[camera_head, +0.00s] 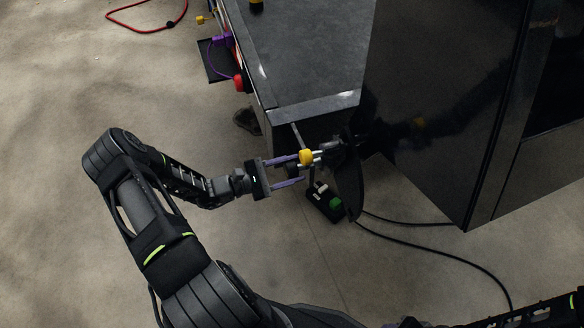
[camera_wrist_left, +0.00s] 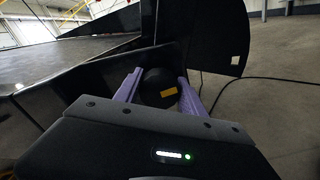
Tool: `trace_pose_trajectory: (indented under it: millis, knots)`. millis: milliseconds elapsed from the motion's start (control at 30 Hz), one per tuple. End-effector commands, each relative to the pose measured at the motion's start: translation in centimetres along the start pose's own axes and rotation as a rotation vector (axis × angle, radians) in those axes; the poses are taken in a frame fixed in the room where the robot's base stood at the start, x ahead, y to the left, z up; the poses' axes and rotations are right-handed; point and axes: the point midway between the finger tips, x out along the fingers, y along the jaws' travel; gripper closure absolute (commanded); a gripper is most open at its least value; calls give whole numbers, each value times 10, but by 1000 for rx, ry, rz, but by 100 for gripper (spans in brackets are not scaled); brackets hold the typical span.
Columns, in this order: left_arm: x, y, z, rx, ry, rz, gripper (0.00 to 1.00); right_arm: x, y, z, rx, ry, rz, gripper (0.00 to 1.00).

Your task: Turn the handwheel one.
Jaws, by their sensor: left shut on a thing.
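The handwheel (camera_head: 349,188) is a dark disc seen nearly edge-on in the head view, beside a glossy black cabinet. In the left wrist view a black disc (camera_wrist_left: 208,38) with a pale label stands behind the fingers. My left gripper (camera_head: 300,170) has purple fingers and reaches from the left to the wheel's near side. In the left wrist view its fingers (camera_wrist_left: 158,92) are on either side of a round black knob (camera_wrist_left: 155,80) with a yellow patch, and are shut on it.
The glossy black cabinet (camera_head: 440,110) fills the right side. A grey worktop (camera_head: 305,50) lies behind the wheel. A small black box with a green part (camera_head: 335,203) is below the wheel, and black cables (camera_head: 430,255) run over the floor. Open floor lies left.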

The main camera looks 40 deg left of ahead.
Motion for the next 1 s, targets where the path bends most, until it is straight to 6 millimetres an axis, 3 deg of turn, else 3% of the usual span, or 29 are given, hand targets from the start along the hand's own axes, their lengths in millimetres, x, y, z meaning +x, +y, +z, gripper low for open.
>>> trace_pose_trajectory:
  millis: [433,467,700,1000]
  knots:
    - [0,-1,0,15,-2,-1,93,0,0,0,0,-1,0,64]
    - [0,-1,0,15,-2,-1,51,0,0,0,0,-1,0,64]
    - [0,0,0,14,-1,0,32,0,0,0,0,0,0,64]
    - [-2,0,0,15,0,0,32,-1,0,0,0,0,0,64]
